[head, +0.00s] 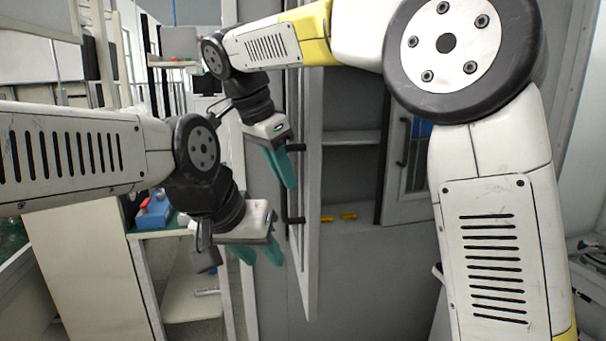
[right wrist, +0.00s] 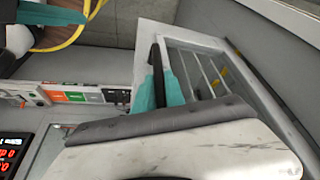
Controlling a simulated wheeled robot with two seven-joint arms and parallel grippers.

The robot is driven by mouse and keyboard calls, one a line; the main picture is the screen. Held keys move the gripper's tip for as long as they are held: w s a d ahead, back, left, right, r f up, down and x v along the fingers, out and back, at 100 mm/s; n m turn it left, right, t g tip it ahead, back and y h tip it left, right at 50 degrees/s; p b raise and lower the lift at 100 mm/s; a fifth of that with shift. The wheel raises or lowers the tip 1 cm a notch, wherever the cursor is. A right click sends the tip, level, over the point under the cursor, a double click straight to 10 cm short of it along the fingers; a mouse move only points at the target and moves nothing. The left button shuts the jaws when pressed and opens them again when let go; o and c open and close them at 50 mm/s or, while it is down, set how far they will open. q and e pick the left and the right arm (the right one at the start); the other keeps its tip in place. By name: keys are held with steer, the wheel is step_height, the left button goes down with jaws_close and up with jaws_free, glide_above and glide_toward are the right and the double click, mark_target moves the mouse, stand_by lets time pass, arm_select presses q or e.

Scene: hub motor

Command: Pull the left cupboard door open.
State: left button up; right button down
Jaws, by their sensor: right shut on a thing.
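The left cupboard door (head: 309,200) stands swung out and is seen nearly edge-on in the head view, with the cupboard's inside showing to its right. Its black handle (head: 293,220) is on the left face; in the right wrist view the handle (right wrist: 156,66) sits between teal fingers. My right gripper (head: 284,165) is shut on this handle, partly hidden by its own finger. In the right wrist view the door's white frame (right wrist: 145,43) has a barred window. My left gripper (head: 257,253) is lower, beside the door's left face, its teal fingers apart and empty.
Yellow items (head: 348,216) lie inside the cupboard below a shelf (head: 352,137). Red and blue items (head: 154,213) sit on a green-topped surface at left. My right arm covers much of the right side.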

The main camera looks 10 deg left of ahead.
steer(key=shift+s+a, duration=0.15)
steer(key=shift+a, duration=0.35)
steer(key=c, duration=1.4)
jaws_free()
steer(key=v, duration=0.7)
steer(key=shift+r, duration=0.3)
steer(key=shift+a, duration=0.1)
